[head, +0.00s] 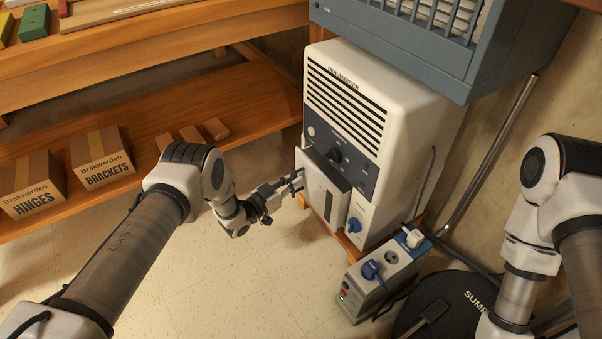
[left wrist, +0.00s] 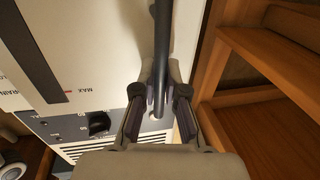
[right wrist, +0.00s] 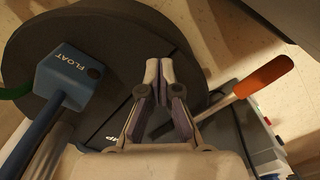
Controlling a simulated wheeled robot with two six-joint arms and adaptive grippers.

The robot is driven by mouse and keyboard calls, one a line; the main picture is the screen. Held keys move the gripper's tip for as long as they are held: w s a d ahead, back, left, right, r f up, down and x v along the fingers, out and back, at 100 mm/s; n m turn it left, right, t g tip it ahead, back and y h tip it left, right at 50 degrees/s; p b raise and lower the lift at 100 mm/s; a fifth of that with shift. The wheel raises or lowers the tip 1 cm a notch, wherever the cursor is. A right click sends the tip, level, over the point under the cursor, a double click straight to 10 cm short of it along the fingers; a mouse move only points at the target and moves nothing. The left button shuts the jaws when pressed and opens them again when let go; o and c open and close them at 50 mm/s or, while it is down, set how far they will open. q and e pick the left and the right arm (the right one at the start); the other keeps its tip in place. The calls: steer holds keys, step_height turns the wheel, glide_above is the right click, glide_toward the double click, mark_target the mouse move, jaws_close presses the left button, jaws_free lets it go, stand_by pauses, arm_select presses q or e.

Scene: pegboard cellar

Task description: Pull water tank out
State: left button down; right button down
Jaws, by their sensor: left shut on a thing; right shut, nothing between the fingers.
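The water tank (head: 322,190) is a pale box with a dark level strip, low in the front of the white dehumidifier (head: 400,130). Its face stands out from the dehumidifier's front. In the left wrist view, the tank face (left wrist: 95,35) shows a MAX mark. My left gripper (head: 296,181) is at the tank's left side. In its wrist view, the left gripper (left wrist: 160,98) is shut on a dark bar-like handle (left wrist: 162,45). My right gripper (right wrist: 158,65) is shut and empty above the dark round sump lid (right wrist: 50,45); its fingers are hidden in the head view.
A grey socket box (head: 355,285) with a blue plug stands right of the tank. A blue FLOAT part (right wrist: 65,80) and an orange-handled tool (right wrist: 262,77) are near my right gripper. A wooden shelf (head: 240,105) holds boxes at left. Floor before the tank is clear.

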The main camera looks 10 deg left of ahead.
arm_select(q)
steer(key=w+a+p+v, duration=0.1)
steer(key=p+v, duration=0.3)
steer(key=v, duration=0.7)
steer(key=shift+a, duration=0.45)
steer(key=c, duration=1.2)
jaws_free()
steer(key=shift+w+f, duration=0.1)
steer(key=v, duration=1.2)
